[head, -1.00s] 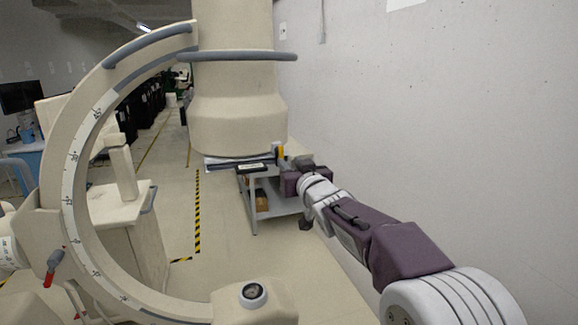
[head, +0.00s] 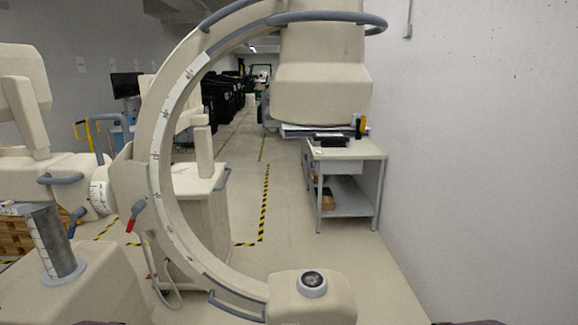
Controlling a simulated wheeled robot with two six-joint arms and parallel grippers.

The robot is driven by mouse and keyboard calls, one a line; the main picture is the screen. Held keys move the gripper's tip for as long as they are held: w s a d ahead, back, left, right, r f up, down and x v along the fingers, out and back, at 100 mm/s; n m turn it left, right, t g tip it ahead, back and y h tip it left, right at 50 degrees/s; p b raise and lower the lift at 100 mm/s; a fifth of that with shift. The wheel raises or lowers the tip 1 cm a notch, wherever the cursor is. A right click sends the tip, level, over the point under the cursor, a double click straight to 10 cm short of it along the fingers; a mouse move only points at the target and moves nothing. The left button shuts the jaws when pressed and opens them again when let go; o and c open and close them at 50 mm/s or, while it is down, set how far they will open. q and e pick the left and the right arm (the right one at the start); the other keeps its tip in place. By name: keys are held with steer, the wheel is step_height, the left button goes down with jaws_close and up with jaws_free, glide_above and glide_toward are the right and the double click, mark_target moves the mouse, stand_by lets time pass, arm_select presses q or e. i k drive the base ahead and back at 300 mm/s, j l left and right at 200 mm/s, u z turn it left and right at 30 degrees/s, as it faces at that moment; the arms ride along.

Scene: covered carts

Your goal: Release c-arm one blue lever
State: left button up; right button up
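The cream C-arm (head: 153,140) fills the left and middle of the head view, its curved arc open to the right. A small blue lever (head: 76,222) shows at the far left, beside the scaled metal column (head: 55,245) and below the horizontal arm. A grey lever with a red tip (head: 134,216) sits at the arc's outer side, by the joint. Neither of my grippers is in view. Only slivers of purple, likely my arms, show at the bottom edge.
A grey table (head: 345,150) with a lower shelf stands against the right wall (head: 470,150). The C-arm's lower housing (head: 312,300) is close at bottom centre. Open floor with yellow-black tape (head: 264,205) lies beyond the arc.

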mark_target(81, 212)
steer(key=u, duration=1.55)
